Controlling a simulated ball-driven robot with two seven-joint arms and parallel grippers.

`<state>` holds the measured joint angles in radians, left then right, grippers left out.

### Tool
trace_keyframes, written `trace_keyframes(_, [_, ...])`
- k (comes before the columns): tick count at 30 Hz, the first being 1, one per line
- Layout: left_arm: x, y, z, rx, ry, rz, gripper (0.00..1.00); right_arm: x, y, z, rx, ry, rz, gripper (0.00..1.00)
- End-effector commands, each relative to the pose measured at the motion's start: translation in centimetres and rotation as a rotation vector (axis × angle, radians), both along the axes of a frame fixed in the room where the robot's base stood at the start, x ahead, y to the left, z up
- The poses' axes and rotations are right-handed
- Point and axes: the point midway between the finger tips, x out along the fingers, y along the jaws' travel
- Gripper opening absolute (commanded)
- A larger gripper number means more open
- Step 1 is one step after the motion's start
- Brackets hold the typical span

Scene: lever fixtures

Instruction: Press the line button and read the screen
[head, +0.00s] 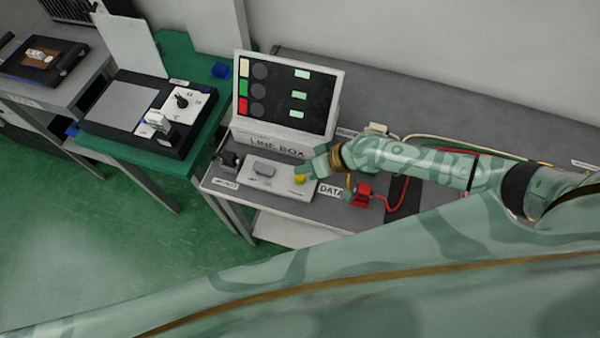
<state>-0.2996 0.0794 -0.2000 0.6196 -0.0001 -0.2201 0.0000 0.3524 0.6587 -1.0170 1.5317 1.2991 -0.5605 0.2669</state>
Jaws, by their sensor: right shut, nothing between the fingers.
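The line box (276,147), marked LINE BOX, stands on a grey bench. Its tilted black screen (283,90) shows white, green and red squares on the left, grey discs beside them and small pale lit fields on the right; any text in these is too small to read. A low pale panel in front carries a grey rounded block (264,169) and a small yellow part (300,179). My right gripper (307,173) is shut and empty, its tip at the yellow part. I cannot tell whether it touches it or whether that part is pressed. My left gripper is out of view.
A DATA label (331,190) and a red connector (362,193) with a red cable sit right of the panel. A dark knob fixture (229,159) is at its left. A green table (178,49) with a switch unit (181,103) stands further left.

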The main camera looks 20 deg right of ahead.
Motion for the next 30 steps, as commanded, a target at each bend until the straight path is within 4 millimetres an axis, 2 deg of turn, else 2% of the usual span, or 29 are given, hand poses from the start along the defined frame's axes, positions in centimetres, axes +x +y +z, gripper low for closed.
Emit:
trace_keyframes(15, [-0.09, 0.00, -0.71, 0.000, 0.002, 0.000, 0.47, -0.02, 0.01, -0.89, 0.000, 0.001, -0.001, 0.00])
trace_keyframes(30, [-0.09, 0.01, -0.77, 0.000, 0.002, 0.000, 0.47, -0.01, 0.01, -0.95, 0.000, 0.000, 0.000, 0.00])
